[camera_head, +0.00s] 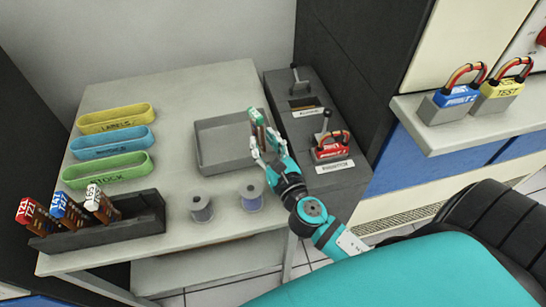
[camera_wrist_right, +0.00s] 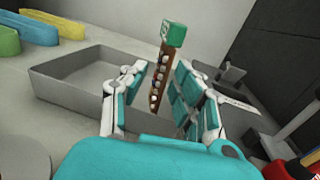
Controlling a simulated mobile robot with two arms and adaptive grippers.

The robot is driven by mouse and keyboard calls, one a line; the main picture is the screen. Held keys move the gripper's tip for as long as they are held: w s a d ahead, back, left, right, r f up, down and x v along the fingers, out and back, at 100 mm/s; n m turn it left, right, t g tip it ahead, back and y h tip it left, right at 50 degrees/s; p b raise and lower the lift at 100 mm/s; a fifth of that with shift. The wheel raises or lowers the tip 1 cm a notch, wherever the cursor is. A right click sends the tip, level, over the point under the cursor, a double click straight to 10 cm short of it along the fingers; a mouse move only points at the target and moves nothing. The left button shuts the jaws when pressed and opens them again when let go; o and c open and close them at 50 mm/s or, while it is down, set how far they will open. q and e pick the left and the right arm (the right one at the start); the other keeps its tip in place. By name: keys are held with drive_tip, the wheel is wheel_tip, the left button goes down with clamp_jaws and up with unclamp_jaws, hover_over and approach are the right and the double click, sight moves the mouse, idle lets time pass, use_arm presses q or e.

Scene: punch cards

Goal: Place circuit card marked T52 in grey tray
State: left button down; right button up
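The circuit card (camera_head: 257,119) has a green cap and a brown body with a row of small light parts. Its white marking is too small to read. It is upright, slightly tilted, between the fingers of my right gripper (camera_head: 265,146), which look closed around it. It also shows in the right wrist view (camera_wrist_right: 161,82), its lower end in front of the tray wall. The grey tray (camera_head: 206,163) is empty; it also shows in the right wrist view (camera_wrist_right: 60,88). The card overlaps the tray's right edge in the head view; its height is unclear. My left gripper is out of view.
Red, blue and white capped cards stand in a dark rack (camera_head: 150,207) at lower left. Yellow (camera_head: 113,108), blue (camera_head: 80,150) and green (camera_head: 78,182) bins are at left. Two spools (camera_head: 201,208) stand before the tray. A dark unit (camera_head: 283,90) with levers is on the right.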

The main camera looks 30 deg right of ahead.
drive_tip(key=s, duration=0.2)
drive_tip(key=s+b, duration=0.1)
drive_tip(key=s, duration=0.2)
drive_tip(key=shift+a+f, duration=0.15)
drive_tip(key=shift+a, duration=0.05)
drive_tip(key=shift+s, duration=0.55)
drive_tip(key=shift+a, duration=0.1)
